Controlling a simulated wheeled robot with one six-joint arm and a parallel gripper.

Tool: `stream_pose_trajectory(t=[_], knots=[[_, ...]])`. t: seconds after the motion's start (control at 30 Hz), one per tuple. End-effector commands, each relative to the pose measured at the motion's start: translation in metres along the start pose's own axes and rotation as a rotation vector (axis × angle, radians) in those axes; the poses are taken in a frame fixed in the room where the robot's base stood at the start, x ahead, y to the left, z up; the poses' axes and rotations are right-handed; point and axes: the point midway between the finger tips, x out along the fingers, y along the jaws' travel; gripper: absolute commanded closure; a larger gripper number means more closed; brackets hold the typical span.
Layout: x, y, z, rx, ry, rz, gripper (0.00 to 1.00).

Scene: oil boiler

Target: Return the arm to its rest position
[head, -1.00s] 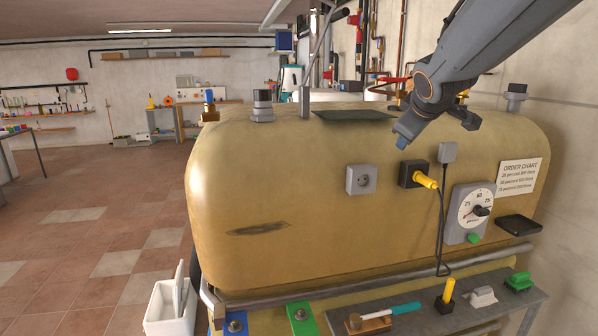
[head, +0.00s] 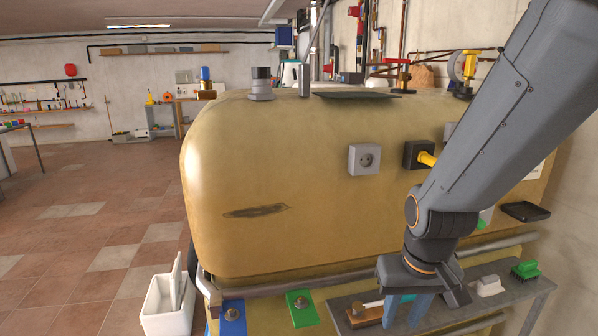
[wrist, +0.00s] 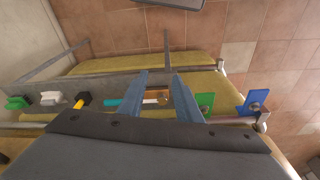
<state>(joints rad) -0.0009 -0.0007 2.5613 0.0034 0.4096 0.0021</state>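My gripper (head: 405,312) is low over the grey shelf in front of the tank, with its blue fingers pointing down. In the wrist view my gripper (wrist: 160,82) shows its two fingers spread apart with nothing clasped between them. A teal-handled tool (wrist: 120,102) lies below on a wooden block (wrist: 157,93), partly in the gap between the fingers. In the head view my arm hides the teal handle, and the wooden block (head: 366,318) shows just left of the fingers. My arm reaches down from the upper right, bent at the wrist.
My arm covers most of the gauge. A white brush (head: 487,286) and a green brush (head: 525,269) stand on the shelf. A white bin (head: 167,303) stands lower left.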

Motion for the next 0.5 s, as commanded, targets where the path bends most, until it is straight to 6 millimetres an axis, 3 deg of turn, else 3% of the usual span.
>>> stream_pose_trajectory(t=[0.03, 0.5], knots=[[0.02, 0.0, 0.001, 0.0, -0.011, 0.0, 0.69], [0.131, -0.001, 0.018, 0.003, -0.128, -0.002, 0.69]])
